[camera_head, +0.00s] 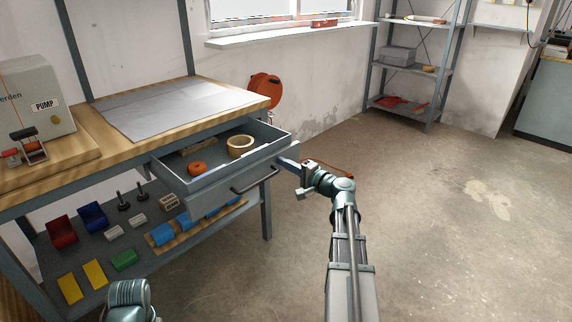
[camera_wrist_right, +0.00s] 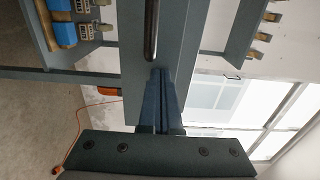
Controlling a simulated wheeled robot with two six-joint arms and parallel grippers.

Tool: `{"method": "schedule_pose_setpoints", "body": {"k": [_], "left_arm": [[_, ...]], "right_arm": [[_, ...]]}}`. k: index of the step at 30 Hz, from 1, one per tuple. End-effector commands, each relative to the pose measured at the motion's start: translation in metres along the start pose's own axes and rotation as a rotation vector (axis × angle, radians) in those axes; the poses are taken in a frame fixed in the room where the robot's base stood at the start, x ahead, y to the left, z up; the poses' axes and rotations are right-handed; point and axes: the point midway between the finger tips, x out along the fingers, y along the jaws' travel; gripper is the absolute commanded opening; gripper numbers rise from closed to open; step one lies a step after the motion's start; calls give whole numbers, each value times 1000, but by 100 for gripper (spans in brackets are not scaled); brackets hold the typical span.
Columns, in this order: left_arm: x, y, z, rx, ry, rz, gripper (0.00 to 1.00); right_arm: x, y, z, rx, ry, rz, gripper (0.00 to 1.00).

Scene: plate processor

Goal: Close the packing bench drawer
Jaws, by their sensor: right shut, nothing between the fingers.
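The packing bench drawer (camera_head: 214,200) stands pulled out from under the bench top. It holds an orange roll (camera_head: 197,168) and a tan tape roll (camera_head: 240,146). Its dark bar handle (camera_head: 255,180) is on the front panel and also shows in the right wrist view (camera_wrist_right: 151,30). My right gripper (camera_head: 287,162) is shut and empty at the right end of the drawer front, beside the handle. In the right wrist view its fingers (camera_wrist_right: 160,78) point at the front panel (camera_wrist_right: 185,55); I cannot tell whether they touch it. My left gripper is out of view.
The bench top (camera_head: 165,108) carries a grey PUMP box (camera_head: 35,95) at left. The lower shelf (camera_head: 95,240) holds bins and blocks. An orange cable reel (camera_head: 265,90) hangs behind the bench. The floor to the right is clear up to the metal rack (camera_head: 410,70).

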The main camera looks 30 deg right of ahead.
Motion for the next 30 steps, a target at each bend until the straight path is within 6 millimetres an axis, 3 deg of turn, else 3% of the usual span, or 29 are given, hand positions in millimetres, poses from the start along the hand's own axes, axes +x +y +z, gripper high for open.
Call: {"method": "schedule_pose_setpoints", "body": {"k": [8, 30], "left_arm": [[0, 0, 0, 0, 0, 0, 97], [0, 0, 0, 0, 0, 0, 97]], "right_arm": [[24, 0, -1, 0, -3, 0, 0], [214, 0, -2, 0, -2, 0, 0]]}}
